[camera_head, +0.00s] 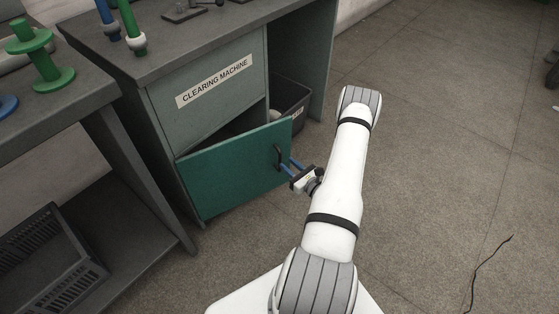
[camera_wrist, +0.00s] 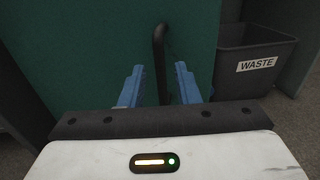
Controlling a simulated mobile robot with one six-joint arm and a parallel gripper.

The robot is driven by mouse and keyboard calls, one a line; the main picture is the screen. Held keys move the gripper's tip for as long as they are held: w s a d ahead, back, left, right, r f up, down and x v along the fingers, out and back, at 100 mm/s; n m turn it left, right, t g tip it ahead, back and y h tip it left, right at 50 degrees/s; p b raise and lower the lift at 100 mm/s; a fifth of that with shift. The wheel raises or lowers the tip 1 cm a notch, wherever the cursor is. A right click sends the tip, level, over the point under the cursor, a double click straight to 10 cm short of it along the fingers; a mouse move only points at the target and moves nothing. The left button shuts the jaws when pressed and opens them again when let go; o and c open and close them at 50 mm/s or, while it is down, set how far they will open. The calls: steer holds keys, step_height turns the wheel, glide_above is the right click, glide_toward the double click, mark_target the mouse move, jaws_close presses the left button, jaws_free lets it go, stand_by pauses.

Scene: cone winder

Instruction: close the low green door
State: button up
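The low green door (camera_head: 232,172) is on the front of the cabinet, below the panel marked CLEARING MACHINE. It stands partly open, hinged at its left, with a dark gap above it and its right edge swung out. A black bar handle (camera_head: 278,157) sits near its right edge. In the wrist view the green door (camera_wrist: 85,45) fills the upper left and the handle (camera_wrist: 160,60) stands upright. My gripper (camera_head: 294,164) is at the handle; in the wrist view its two blue fingers (camera_wrist: 158,85) are apart, with the handle between them. I cannot see clear contact.
A dark bin (camera_head: 293,97) stands under the table just right of the cabinet; the wrist view shows its WASTE label (camera_wrist: 257,65). A dark crate (camera_head: 50,258) lies on the lower shelf at left. The floor (camera_head: 450,120) at right is mostly clear, with a thin cable (camera_head: 487,262).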

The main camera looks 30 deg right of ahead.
mark_target(280, 158)
steer(key=w, duration=0.2)
steer(key=w+a+b, duration=0.1)
steer(key=w, duration=0.2)
steer(key=shift+w, duration=0.15)
jaws_close()
stand_by(0.4)
